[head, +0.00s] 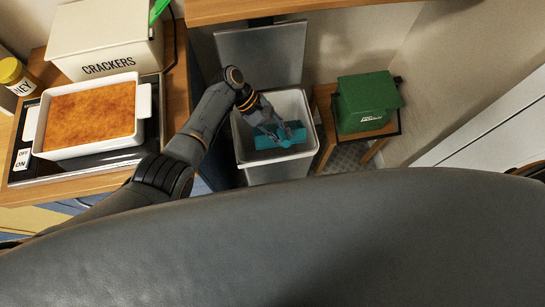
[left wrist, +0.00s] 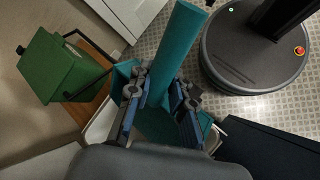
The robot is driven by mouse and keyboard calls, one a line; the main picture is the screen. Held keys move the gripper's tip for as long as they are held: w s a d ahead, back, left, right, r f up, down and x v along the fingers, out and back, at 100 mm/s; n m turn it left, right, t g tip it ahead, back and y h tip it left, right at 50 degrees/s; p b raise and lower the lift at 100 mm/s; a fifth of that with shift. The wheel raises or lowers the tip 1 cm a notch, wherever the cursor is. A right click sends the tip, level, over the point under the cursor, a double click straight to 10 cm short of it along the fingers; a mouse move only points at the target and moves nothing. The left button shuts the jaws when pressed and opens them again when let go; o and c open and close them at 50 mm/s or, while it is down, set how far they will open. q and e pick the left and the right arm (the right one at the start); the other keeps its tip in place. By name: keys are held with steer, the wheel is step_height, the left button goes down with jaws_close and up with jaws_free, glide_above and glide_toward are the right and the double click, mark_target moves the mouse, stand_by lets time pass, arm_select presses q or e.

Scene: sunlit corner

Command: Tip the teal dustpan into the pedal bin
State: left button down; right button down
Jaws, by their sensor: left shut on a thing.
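The pedal bin (head: 243,149) stands on the floor with its grey lid (head: 262,55) raised and its mouth open. My left gripper (head: 272,127) is over the bin's mouth and shut on the teal dustpan (head: 284,140). The dustpan appears to be within or just above the bin's opening; its exact depth is unclear. In the left wrist view the dustpan's handle (left wrist: 180,45) sticks out beyond my left gripper (left wrist: 160,95), and its pan is partly hidden between the fingers. Any contents of the pan cannot be seen. My right gripper is not in view.
A green box (head: 367,103) sits on a small wooden stool (head: 325,110) right of the bin. A wooden shelf edge (head: 260,10) hangs above the lid.

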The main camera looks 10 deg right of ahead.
arm_select(q)
steer(key=shift+s+r+m+t+p, duration=0.15)
steer(key=shift+r+t+p, duration=0.7)
steer(key=shift+p, duration=1)
steer(key=shift+w+r+m+t+p, duration=0.1)
steer(key=shift+r+m+t+p, duration=0.25)
steer(key=shift+r+p, duration=1.25)
steer(key=shift+s+r+m+t+p, duration=0.1)
steer(key=shift+r+t+p, duration=0.65)
steer(key=shift+p, duration=1.35)
steer(key=shift+r+m+t, duration=0.3)
steer(key=shift+r+t, duration=0.45)
steer(key=shift+t, duration=0.1)
steer(key=shift+r+t, duration=0.3)
steer(key=shift+r, duration=0.15)
